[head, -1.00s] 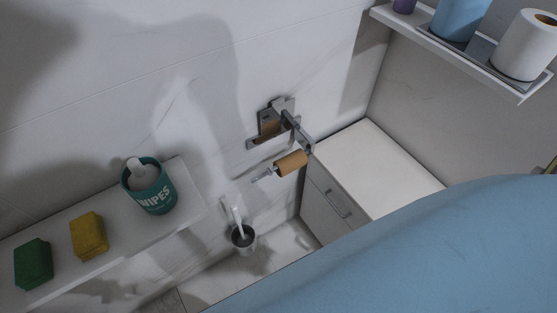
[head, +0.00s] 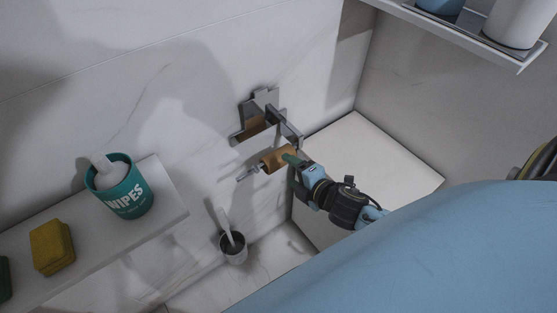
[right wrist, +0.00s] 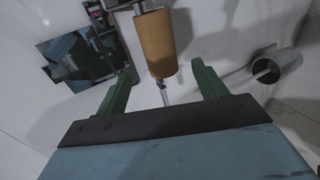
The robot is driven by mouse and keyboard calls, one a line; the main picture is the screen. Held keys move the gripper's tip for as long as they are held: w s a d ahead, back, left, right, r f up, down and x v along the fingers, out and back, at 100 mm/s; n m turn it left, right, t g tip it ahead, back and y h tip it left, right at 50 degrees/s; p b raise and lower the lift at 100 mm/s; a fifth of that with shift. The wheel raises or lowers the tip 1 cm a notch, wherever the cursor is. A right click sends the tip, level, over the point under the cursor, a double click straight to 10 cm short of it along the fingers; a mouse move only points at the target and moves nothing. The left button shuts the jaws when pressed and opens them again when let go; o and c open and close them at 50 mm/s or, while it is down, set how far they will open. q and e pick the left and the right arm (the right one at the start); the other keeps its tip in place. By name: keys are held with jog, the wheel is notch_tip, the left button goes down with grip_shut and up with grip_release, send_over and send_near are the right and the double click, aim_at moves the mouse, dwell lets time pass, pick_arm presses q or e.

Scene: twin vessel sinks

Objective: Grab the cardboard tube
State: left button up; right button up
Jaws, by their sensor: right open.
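The brown cardboard tube (head: 273,160) sits on a metal holder arm that sticks out from the wall mount (head: 262,112). My right gripper (head: 290,160) is at the tube's right end in the head view and partly overlaps it there. In the right wrist view the tube (right wrist: 157,43) is ahead of the two green fingers (right wrist: 163,78), roughly centred between them. The fingers are spread wide and nothing is held. I cannot tell whether a finger touches the tube. My left gripper is not in view.
A toilet brush in its holder (head: 233,247) stands below the tube. A white cabinet (head: 372,165) is at the right. A shelf (head: 160,218) with a wipes tub (head: 122,190) and a yellow sponge (head: 52,247) is at the left. Another shelf (head: 470,38) holds rolls at the upper right.

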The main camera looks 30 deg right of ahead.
aim_at(282, 163)
jog(key=b+x, duration=0.1)
jog(key=x, duration=0.6)
jog(key=b+x, duration=0.1)
jog(key=shift+w+d+f, duration=0.2)
jog(key=shift+w+d, duration=0.15)
jog(key=shift+w+f+b, duration=0.2)
jog(key=shift+w+b, duration=0.1)
jog(key=shift+w, duration=0.3)
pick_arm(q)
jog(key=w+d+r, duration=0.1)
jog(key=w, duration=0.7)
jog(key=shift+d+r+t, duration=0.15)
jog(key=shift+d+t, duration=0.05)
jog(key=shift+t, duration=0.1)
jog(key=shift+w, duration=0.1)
pick_arm(e)
jog(key=c, duration=1.1)
